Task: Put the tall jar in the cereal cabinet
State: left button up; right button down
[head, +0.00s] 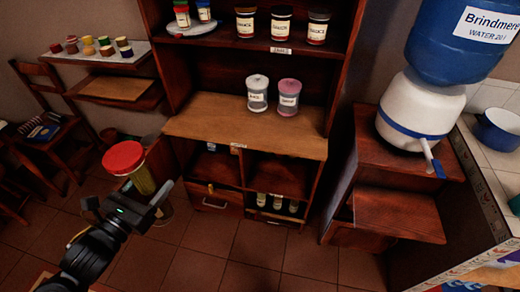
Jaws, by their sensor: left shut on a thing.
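The tall jar (142,177) has a red lid and clear walls with yellow-green contents. My left gripper (140,204) is shut on it, low on the jar, and holds it slightly tilted at the left of the head view. The jar is left of and apart from a dark wood cabinet (245,130), which has open shelves and small labels too small to read; I cannot tell which part is for cereal. My right gripper is not in view.
Two lidded jars, grey (258,100) and pink (288,105), stand on the cabinet's middle shelf, whose left part is clear. Several jars stand above and small bottles (277,203) below. A wooden stand (400,213) with a water dispenser (418,110) is at right.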

aim_at(223, 170)
jog(key=z, duration=0.55)
jog(key=i, duration=0.95)
jog(key=z, duration=0.1)
